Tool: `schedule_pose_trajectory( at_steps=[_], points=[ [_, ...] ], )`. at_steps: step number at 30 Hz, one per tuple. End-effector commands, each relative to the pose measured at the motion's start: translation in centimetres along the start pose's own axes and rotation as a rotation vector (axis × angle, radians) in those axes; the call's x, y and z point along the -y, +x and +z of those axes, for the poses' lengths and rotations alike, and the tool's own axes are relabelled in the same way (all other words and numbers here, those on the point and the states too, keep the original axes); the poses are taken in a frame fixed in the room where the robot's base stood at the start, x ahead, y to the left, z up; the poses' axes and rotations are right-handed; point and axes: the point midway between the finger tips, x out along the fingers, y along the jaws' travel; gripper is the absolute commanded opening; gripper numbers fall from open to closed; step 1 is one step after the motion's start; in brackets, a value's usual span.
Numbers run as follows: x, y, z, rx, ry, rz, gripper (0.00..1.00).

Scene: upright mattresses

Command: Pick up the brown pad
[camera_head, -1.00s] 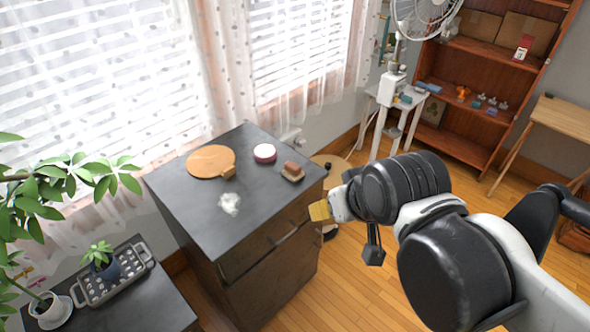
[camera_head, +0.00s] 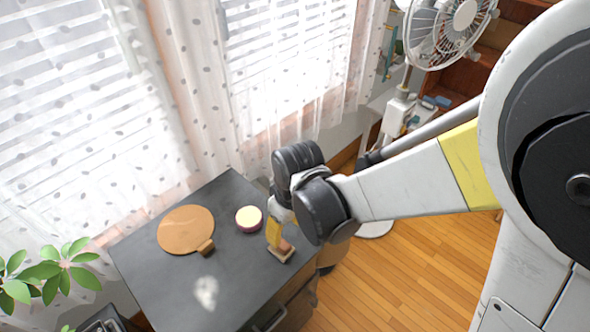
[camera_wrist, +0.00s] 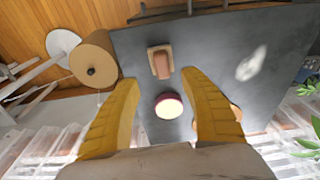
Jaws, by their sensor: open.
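A small brown block on a paler beige base (camera_head: 281,250), the likeliest brown pad, lies near the right edge of the dark cabinet top (camera_head: 180,300). In the wrist view this brown pad (camera_wrist: 162,66) is just beyond my fingertips, roughly between their lines. My gripper (camera_head: 274,234) is open and empty; its yellow finger partly covers the pad in the head view. Both yellow fingers show in the wrist view (camera_wrist: 158,80), spread apart. I cannot tell the height gap.
A round pink-sided tin with a cream top (camera_head: 249,218) stands beside the pad, between my fingers in the wrist view. A whitish patch (camera_head: 206,291) lies on the cabinet top. A fan (camera_head: 452,30) and curtained windows stand behind.

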Motion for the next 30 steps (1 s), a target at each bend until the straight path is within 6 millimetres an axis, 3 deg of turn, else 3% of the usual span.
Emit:
schedule_pose_trajectory(
  at_steps=[3,11,19,27,28,30],
  points=[
    [0.0,2.5,0.0,-0.001,0.001,0.0,0.52],
    [0.0,4.4,0.0,-0.001,0.002,0.001,0.52],
    [0.1,8.5,-0.2,-0.002,0.004,0.001,0.52],
    [0.1,8.9,-0.3,-0.002,0.004,0.001,0.52],
    [0.1,8.9,-0.3,-0.002,0.004,0.001,0.48],
    [0.1,8.9,-0.3,-0.002,0.004,0.001,0.26]
  ],
)
